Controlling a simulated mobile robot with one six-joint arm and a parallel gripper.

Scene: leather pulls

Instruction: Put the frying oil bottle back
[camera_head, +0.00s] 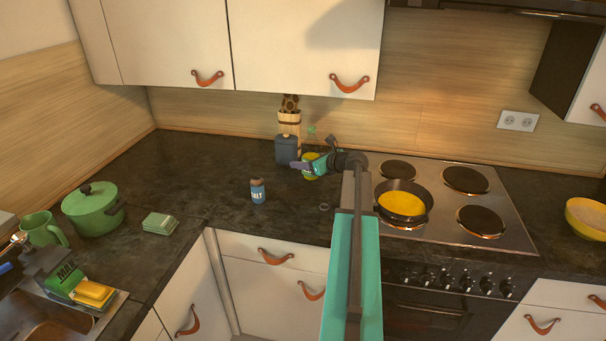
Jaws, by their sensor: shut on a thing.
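The frying oil bottle (311,157) is a clear bottle with yellow oil in its lower part and a greenish neck. It is upright over the dark counter, left of the stove. My teal gripper (305,166) is at the bottle's lower body and shut on it. The gripper hides part of the bottle, and I cannot tell whether its base touches the counter.
A blue-grey canister (287,150) and a utensil holder (289,121) stand just behind. A salt shaker (258,191) is at the front left. A frying pan (404,219) with yellow contents sits on the stove (475,216). The counter's left middle is mostly clear.

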